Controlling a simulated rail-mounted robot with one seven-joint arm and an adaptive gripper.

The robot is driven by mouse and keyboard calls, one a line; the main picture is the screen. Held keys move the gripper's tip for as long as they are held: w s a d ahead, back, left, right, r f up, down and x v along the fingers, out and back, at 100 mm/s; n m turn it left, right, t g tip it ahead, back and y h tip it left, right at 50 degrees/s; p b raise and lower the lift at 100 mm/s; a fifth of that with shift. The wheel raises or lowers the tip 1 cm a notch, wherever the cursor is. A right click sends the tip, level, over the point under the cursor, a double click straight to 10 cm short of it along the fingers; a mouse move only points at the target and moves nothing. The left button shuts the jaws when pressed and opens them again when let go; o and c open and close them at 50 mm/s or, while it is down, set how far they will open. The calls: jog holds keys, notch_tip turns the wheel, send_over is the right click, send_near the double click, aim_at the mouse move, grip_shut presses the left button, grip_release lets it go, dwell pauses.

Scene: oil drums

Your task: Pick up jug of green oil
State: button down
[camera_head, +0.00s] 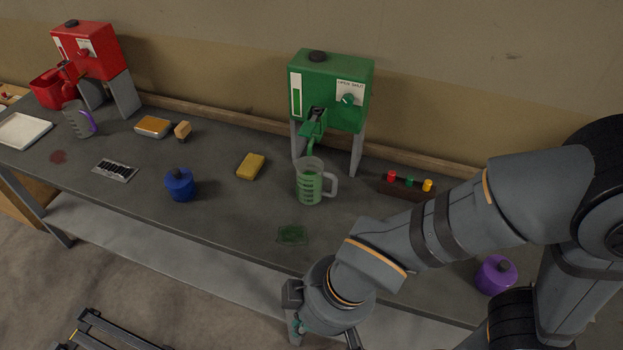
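A clear jug (310,184) with green markings and a handle on its right stands upright on the grey workbench, under the spout of the green oil dispenser (331,90). Its contents look green, but the fill level is hard to make out. My gripper (322,338) is at the bottom of the view, in front of the bench's near edge and well apart from the jug. Its fingers are mostly hidden or cut off by the frame, so I cannot see whether they are open or shut.
A yellow sponge (251,166) and blue container (180,184) lie left of the jug. A rack with coloured caps (408,186) is to its right, a purple container (496,275) farther right. A green stain (292,234) marks the bench in front. A red dispenser (88,50) stands far left.

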jog(key=c, duration=2.2)
grip_release()
jog(key=o, duration=1.8)
jog(key=shift+o, duration=0.6)
